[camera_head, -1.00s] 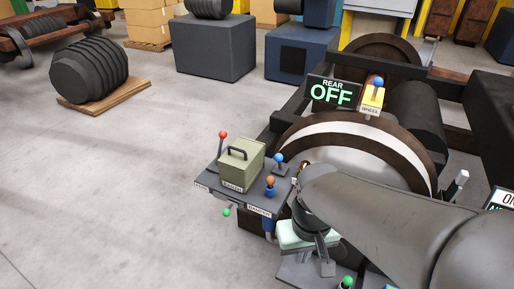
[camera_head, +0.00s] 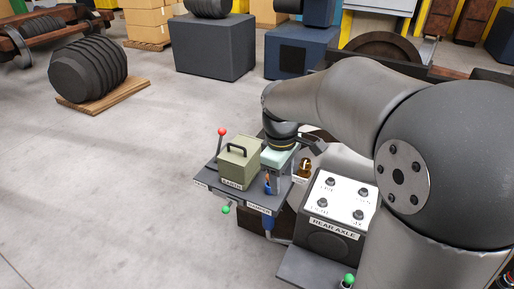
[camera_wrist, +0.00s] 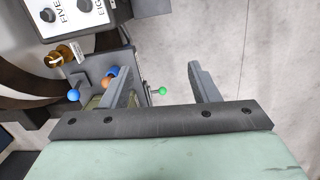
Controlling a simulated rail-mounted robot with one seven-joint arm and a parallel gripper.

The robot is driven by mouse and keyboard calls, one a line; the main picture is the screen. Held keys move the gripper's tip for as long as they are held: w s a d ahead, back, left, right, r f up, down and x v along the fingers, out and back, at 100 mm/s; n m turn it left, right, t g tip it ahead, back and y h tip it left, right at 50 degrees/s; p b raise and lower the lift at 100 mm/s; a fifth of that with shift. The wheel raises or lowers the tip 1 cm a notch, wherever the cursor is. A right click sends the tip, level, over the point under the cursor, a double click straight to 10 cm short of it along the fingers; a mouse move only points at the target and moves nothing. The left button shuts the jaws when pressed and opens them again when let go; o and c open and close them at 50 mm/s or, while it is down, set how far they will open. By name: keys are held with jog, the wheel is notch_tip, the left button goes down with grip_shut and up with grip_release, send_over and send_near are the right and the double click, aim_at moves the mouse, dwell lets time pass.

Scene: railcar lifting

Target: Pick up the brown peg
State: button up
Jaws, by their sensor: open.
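The brown peg (camera_head: 267,177) is a small orange-brown piece at a blue holder on the front of the dark control shelf, partly hidden by my gripper (camera_head: 277,184) in the head view. In the wrist view the peg (camera_wrist: 107,82) shows beside blue parts, just left of the left finger and outside the jaws. My gripper (camera_wrist: 160,76) is open, with nothing held between its fingers. A green ball knob (camera_wrist: 162,91) shows in the gap between the fingers, apart from them. Whether a finger touches the peg, I cannot tell.
A green-grey box with a handle (camera_head: 238,165) and a red-knobbed lever (camera_head: 221,132) stand left of the peg. An amber knob (camera_head: 305,168) and the rear axle panel (camera_head: 338,205) are to the right. A blue ball knob (camera_wrist: 73,95) is near. Open floor (camera_head: 120,200) lies left.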

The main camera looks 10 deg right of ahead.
jog(key=w+d+f+n+b, duration=0.1)
jog(key=w+f+n, duration=0.2)
jog(key=w+n, duration=0.5)
jog(key=w+d+f+n+b, duration=0.1)
jog(key=w+d+f+n, duration=0.15)
jog(key=w, duration=0.95)
jog(key=shift+n+y, duration=0.4)
jog(key=shift+n, duration=0.05)
jog(key=f, duration=0.7)
jog(key=a+f, duration=0.1)
jog(key=f, duration=0.3)
jog(key=shift+w+f, duration=0.2)
jog(key=shift+w+a+f, duration=0.15)
jog(key=shift+a+f, duration=0.05)
jog(key=shift+f, duration=1.15)
jog(key=shift+w+a+f, duration=0.1)
jog(key=shift+a+f, duration=0.1)
jog(key=shift+f, duration=1.1)
jog(key=c, duration=1)
